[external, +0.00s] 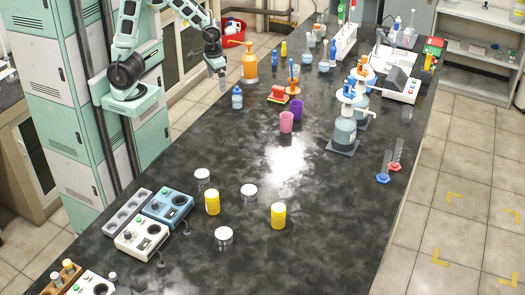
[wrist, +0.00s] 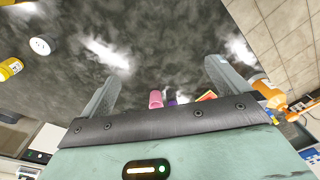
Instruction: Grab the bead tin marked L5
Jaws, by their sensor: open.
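No L5 mark can be read in either view, so I cannot tell which container is the bead tin. Three small silver-grey tins with white lids stand on the dark bench in the external view: a back one (external: 203,177), a middle one (external: 249,192) and a front one (external: 223,236). Two yellow containers, left (external: 212,202) and right (external: 278,215), stand among them. In the wrist view one white-lidded tin (wrist: 40,46) and a yellow container (wrist: 10,68) show at the left. My gripper (external: 217,73) is open and empty, above the bench's far left edge, well away from them.
A pink cup (external: 286,122) and a purple cup (external: 297,109) stand mid-bench. An orange bottle (external: 249,66) and blue bottle (external: 237,97) are near my gripper. Blue and white devices (external: 167,207) stand at front left. A large dispenser bottle (external: 345,132) stands right. The front right bench is clear.

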